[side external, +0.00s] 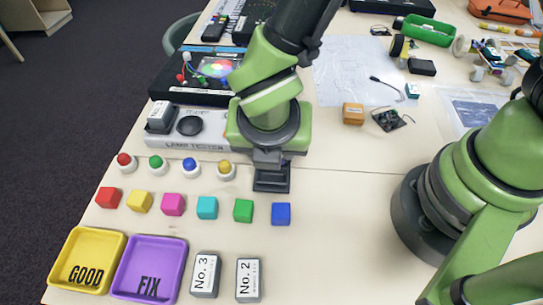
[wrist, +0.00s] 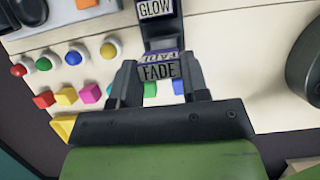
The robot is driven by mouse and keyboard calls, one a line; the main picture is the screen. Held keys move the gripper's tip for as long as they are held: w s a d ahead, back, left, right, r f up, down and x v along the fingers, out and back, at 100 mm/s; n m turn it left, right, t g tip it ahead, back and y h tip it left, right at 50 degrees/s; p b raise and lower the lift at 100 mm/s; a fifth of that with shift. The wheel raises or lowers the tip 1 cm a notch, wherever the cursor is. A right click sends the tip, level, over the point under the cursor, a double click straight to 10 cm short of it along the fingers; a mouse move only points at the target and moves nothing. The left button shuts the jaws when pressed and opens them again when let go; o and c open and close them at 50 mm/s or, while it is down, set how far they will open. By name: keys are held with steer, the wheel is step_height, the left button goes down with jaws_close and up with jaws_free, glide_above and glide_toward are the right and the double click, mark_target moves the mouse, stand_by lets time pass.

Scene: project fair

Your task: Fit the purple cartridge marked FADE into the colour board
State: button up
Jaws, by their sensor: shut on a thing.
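My gripper (wrist: 158,64) is shut on the FADE cartridge (wrist: 159,72), which has a light label with black lettering and a purple strip above it. In the side external view my gripper (side external: 271,182) points down just in front of the lamp tester (side external: 208,141), and the cartridge cannot be made out between the dark fingers. The colour board appears to be the black box with a bright colour wheel (side external: 216,69) at the back, partly hidden by my arm. A cartridge marked GLOW (wrist: 155,8) is beyond FADE in the wrist view, with a dark part between them.
Lamps with coloured tops (side external: 190,168) and several coloured cubes (side external: 173,204) lie left of and before my gripper. A yellow GOOD tray (side external: 104,246), a purple FIX tray (side external: 178,253) and blocks No. 3 (side external: 205,274) and No. 2 (side external: 248,280) stand in front. Table right of the cubes is clear.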

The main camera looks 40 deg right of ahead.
steer(key=r, duration=0.1)
steer(key=w+r, duration=0.1)
steer(key=r, duration=0.2)
steer(key=shift+w+r, duration=0.25)
steer(key=shift+r, duration=0.05)
steer(key=w+d, duration=0.2)
steer(key=w, duration=0.9)
steer(key=w+d+r, duration=0.2)
steer(key=w+d, duration=1)
steer(key=d, duration=0.2)
steer(key=shift+m, duration=0.3)
steer(key=shift+w+a+f, duration=0.1)
steer(key=shift+a+f, duration=0.05)
steer(key=shift+f, duration=1.4)
steer(key=shift+a+f, duration=0.15)
steer(key=shift+f, duration=1.35)
steer(key=shift+f, duration=0.9)
steer(key=o, duration=1.4)
steer(key=shift+r, duration=0.15)
